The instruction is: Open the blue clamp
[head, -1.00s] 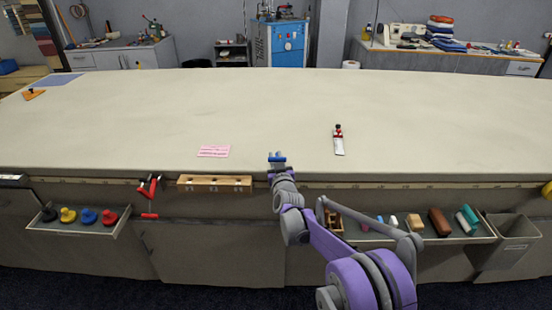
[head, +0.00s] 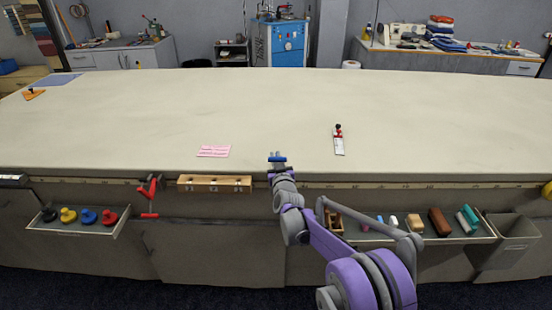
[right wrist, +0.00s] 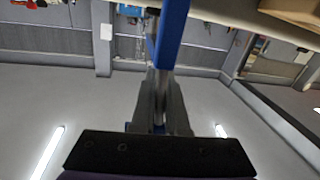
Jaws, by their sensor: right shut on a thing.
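The blue clamp (head: 278,159) is at the table's front edge, near the middle of the head view. Only a small blue part of it shows there. In the right wrist view its blue bar (right wrist: 172,38) runs up from between the fingers. My right gripper (head: 277,165) is shut on the clamp. In the right wrist view the fingers (right wrist: 160,112) close around its lower part. The clamp's jaws and the rest of its body are hidden or too small to make out. My left gripper is not in view.
A red clamp (head: 148,190) and a wooden block with holes (head: 214,184) are at the front edge to the left. A pink paper (head: 213,151) and a white-and-red tool (head: 339,141) lie on the cloth table (head: 120,115). Trays hang below on both sides. Most of the tabletop is clear.

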